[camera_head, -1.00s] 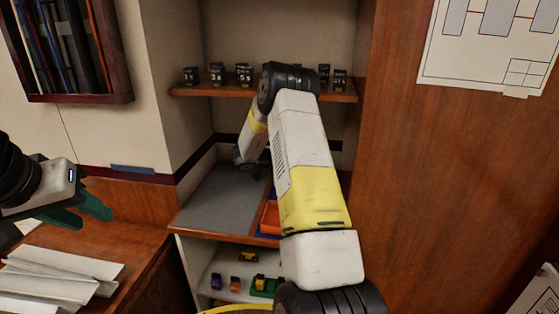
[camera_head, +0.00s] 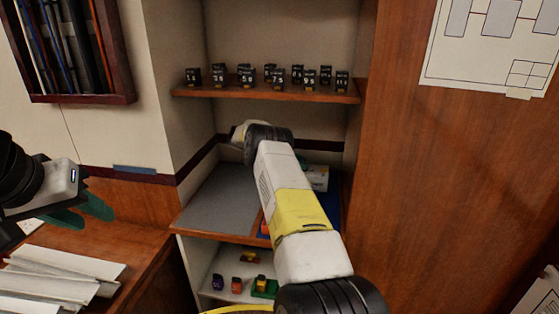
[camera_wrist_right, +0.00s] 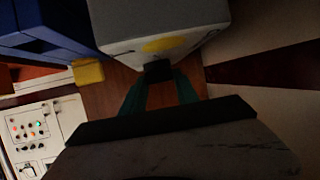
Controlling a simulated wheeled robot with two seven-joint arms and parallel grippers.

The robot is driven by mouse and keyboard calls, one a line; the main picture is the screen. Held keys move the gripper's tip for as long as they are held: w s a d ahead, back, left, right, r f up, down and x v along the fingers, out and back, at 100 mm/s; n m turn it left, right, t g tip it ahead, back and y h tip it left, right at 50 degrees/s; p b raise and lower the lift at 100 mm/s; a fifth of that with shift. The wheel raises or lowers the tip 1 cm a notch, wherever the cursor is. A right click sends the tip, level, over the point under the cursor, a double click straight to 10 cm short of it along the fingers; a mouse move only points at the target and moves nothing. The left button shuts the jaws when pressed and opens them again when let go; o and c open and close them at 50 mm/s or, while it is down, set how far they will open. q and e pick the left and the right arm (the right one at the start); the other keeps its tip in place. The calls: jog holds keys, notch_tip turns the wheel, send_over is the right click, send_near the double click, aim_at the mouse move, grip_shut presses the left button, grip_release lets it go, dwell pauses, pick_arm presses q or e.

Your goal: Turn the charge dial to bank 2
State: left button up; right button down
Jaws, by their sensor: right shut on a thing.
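In the right wrist view, my right gripper (camera_wrist_right: 160,84) has its green fingers shut on a small black knob (camera_wrist_right: 158,70). The knob is at the edge of a grey box (camera_wrist_right: 150,22) with a yellow patch; I take it for the charge dial. Its markings and pointer cannot be read. In the head view my right arm covers this gripper and the knob. My left gripper (camera_head: 80,212) has green fingers and hangs at the left, over the wooden counter, away from the shelves. Its opening is unclear.
Several numbered black blocks (camera_head: 246,76) stand on the upper shelf (camera_head: 270,92). A grey mat (camera_head: 218,200) lies on the lower shelf. A blue bin (camera_wrist_right: 45,25), a yellow block (camera_wrist_right: 88,72) and a panel with coloured buttons (camera_wrist_right: 30,130) are near the right gripper. White strips (camera_head: 62,268) lie at lower left.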

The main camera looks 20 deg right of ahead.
jog(key=shift+m+g, duration=0.5)
jog(key=shift+g, duration=0.1)
dwell(0.3)
jog(key=c, duration=0.9)
grip_release()
jog(key=shift+d+y, duration=0.1)
jog(key=shift+y, duration=0.2)
